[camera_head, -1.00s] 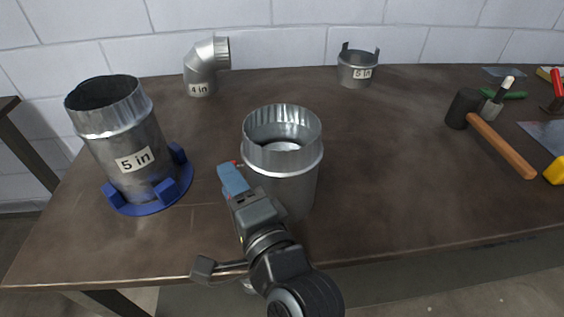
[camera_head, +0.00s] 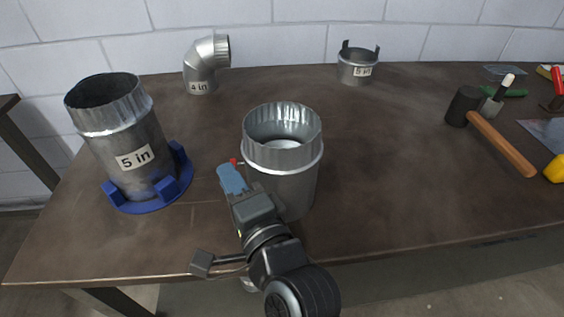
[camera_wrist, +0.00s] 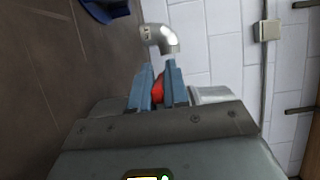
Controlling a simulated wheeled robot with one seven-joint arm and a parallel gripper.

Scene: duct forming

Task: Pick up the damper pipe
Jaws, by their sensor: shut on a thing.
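The damper pipe (camera_head: 283,172) is a grey metal pipe with a crimped rim, upright at the table's front middle. A round plate (camera_head: 283,143) shows inside it. A small red handle (camera_head: 234,161) sticks out at its left side. My gripper (camera_head: 230,178) is at that side, its blue fingers shut on the red handle. In the wrist view the handle (camera_wrist: 158,88) shows red between the fingers, and a piece of the pipe (camera_wrist: 210,95) shows behind the right finger. My arm hides the pipe's lower front, so I cannot tell whether its base touches the table.
A 5 in pipe (camera_head: 127,130) stands in a blue base (camera_head: 157,207) at left. A 4 in elbow (camera_head: 203,66) and a short 5 in collar (camera_head: 358,69) stand at the back. A mallet (camera_head: 500,143) and other tools lie at right. The table's middle right is clear.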

